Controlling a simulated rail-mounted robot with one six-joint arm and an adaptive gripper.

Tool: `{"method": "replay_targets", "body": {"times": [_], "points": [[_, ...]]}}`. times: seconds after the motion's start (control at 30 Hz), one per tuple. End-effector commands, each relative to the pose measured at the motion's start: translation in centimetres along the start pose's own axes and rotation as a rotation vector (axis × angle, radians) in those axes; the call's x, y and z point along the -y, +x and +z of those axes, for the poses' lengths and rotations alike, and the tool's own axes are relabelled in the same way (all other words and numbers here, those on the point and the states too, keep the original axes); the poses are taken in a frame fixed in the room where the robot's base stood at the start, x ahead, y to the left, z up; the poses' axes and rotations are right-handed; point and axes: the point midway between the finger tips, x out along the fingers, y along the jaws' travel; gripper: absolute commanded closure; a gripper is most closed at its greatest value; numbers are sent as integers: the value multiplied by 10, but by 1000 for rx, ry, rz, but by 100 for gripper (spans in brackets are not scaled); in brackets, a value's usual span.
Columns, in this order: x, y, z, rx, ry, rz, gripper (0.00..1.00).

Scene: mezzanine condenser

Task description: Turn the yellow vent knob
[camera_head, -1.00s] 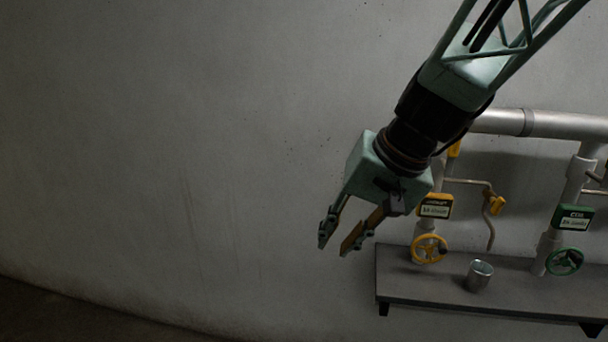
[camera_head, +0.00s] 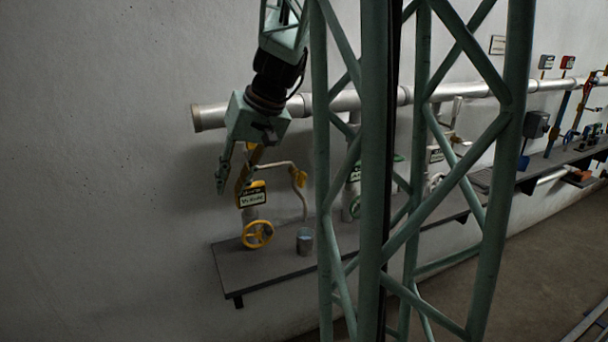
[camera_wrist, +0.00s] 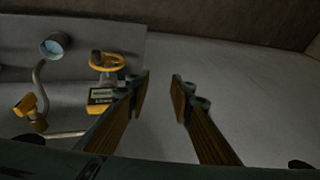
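A small yellow knob (camera_head: 300,178) sits on a thin bent pipe that branches off the yellow-tagged valve pipe. The knob also shows at the left of the wrist view (camera_wrist: 28,104). A yellow handwheel (camera_head: 258,235) is lower down, below a yellow-framed label (camera_head: 252,196); in the wrist view the handwheel (camera_wrist: 106,62) is left of my fingers. My gripper (camera_head: 230,188) is open and empty, pointing down at the upper left of the label, left of the knob. The wrist view shows a clear gap between the fingertips (camera_wrist: 162,80). Neither finger visibly touches the knob.
A metal cup (camera_head: 305,242) stands on the grey shelf (camera_head: 228,266), right of the handwheel. A thick horizontal pipe (camera_head: 210,117) runs above. Green-tagged valve fittings (camera_head: 354,174) stand farther right, partly hidden behind my lattice column. The wall at left is bare.

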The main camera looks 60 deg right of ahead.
Motion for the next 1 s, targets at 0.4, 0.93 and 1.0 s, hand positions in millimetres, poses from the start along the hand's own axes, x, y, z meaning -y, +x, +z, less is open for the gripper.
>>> {"method": "replay_targets", "body": {"times": [0.4, 0.93, 1.0], "points": [[-100, -36, -54, -29, 11, 29, 79], [-232, -84, -89, -63, 16, 64, 79], [-242, -88, -90, -65, 16, 67, 79]]}}
